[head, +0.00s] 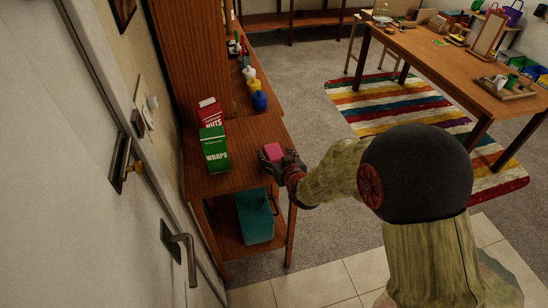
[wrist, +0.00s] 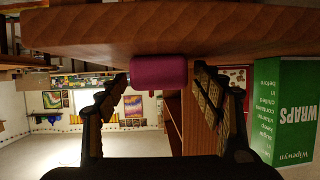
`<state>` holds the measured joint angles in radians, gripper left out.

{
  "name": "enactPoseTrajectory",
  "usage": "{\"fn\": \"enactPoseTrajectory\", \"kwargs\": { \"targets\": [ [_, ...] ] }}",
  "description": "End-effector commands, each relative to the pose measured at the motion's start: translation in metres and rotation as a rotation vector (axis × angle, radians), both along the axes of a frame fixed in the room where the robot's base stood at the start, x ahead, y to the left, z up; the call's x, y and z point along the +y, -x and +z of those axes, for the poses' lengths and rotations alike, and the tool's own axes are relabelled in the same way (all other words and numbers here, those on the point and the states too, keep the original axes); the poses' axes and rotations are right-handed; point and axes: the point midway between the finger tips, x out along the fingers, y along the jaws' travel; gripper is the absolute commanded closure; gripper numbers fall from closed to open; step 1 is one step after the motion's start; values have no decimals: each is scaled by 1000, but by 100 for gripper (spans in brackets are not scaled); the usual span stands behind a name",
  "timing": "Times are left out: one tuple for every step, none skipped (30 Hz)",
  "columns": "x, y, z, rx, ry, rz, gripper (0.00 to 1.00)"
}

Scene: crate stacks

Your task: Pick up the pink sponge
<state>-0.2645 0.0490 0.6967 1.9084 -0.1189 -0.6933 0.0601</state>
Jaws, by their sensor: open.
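The pink sponge (head: 273,151) sits on the top of a wooden shelf unit (head: 258,133), near its right front edge. My gripper (head: 277,161) is at the sponge, just in front of it in the head view. In the wrist view, which looks upside down, the sponge (wrist: 159,73) shows between the two fingers of my gripper (wrist: 165,90). I cannot tell whether either finger touches the sponge.
A green WRAPS box (head: 215,150) and a red NUTS box (head: 210,113) stand left of the sponge. Bottles, one blue (head: 259,101), stand farther back. A teal container (head: 254,216) is on the lower shelf. A door (head: 130,160) is at left; a table (head: 450,55) stands at right.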

Motion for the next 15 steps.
{"fn": "enactPoseTrajectory", "kwargs": {
  "targets": [
    [1,-2,-1,0,0,0,33],
    [1,-2,-1,1,0,0,33],
    [1,-3,-1,1,0,0,33],
    [1,-3,-1,1,0,0,33],
    [1,-3,-1,1,0,0,33],
    [1,-3,-1,0,0,0,33],
    [1,-3,-1,0,0,0,33],
    [1,-3,-1,0,0,0,33],
    [1,-3,-1,0,0,0,36],
    [1,-3,-1,0,0,0,37],
    [1,-3,-1,0,0,0,39],
    [1,-3,-1,0,0,0,41],
    [1,-3,-1,0,0,0,43],
    [1,-3,-1,0,0,0,45],
    [1,-3,-1,0,0,0,47]
  ]
}}
